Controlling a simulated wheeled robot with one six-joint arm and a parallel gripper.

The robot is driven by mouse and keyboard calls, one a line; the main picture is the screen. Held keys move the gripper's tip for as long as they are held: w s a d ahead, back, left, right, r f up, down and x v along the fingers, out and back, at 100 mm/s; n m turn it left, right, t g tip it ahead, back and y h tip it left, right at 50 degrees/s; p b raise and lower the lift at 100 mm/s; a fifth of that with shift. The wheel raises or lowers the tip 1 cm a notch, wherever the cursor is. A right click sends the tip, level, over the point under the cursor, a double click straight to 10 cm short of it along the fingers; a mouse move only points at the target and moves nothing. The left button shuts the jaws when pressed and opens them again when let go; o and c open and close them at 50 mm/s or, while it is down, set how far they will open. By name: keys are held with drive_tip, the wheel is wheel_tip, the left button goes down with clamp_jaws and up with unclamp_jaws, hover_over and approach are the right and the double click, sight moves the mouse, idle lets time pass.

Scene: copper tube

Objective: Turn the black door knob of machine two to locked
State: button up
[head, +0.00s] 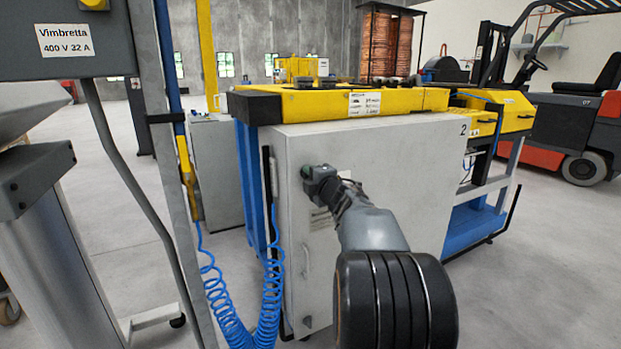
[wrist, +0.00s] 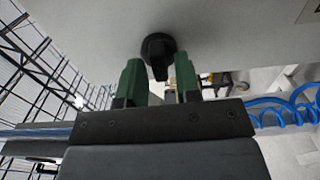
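The black door knob (wrist: 158,52) sits on the pale grey cabinet door of machine two (head: 400,165), which carries the number 2 near its upper right corner. In the wrist view the knob shows a round base with a raised grip bar. My gripper (wrist: 158,80) has two green fingers, apart, with the lower part of the knob's bar showing in the gap between their tips. I cannot tell whether either finger touches it. In the head view my gripper (head: 310,172) is at the door's upper left and hides the knob.
A door handle (head: 306,260) is lower on the cabinet's left edge. Blue coiled hoses (head: 225,300) hang left of the cabinet. A grey post and a box labelled Vimbretta (head: 65,40) stand at the left. A forklift (head: 575,120) is at the far right.

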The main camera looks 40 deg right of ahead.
drive_tip(key=shift+o, duration=0.7)
drive_tip(key=s+a+p, duration=0.2)
drive_tip(key=s, duration=1.1)
drive_tip(key=shift+s, duration=0.35)
drive_tip(key=shift+d, duration=0.1)
